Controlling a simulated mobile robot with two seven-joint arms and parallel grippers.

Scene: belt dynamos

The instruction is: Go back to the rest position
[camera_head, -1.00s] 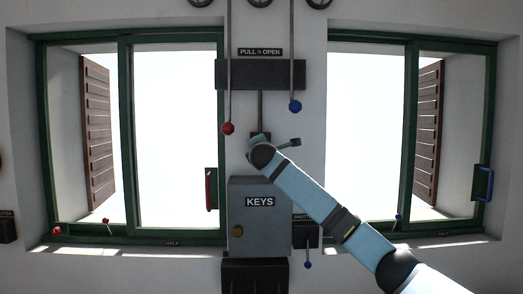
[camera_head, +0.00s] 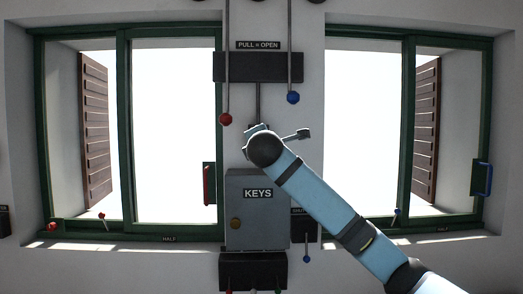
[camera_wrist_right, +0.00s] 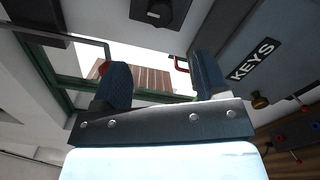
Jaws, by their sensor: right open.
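My right arm reaches in from the lower right of the head view, its wrist in front of the wall above the grey KEYS box (camera_head: 258,212). The right gripper (camera_wrist_right: 160,82) shows in the wrist view with its two dark fingers wide apart and nothing between them. The KEYS box also shows in the wrist view (camera_wrist_right: 235,45), to the right of the fingers and apart from them. In the head view the gripper's fingers are mostly hidden behind the wrist. My left gripper is not in view.
Two green-framed windows (camera_head: 127,140) (camera_head: 407,140) flank the box. A red ball pull (camera_head: 226,119) and a blue ball pull (camera_head: 293,97) hang above my wrist. Red (camera_head: 208,185) and blue (camera_head: 485,179) window handles stick out. A dark lever box (camera_head: 305,227) sits right of the KEYS box.

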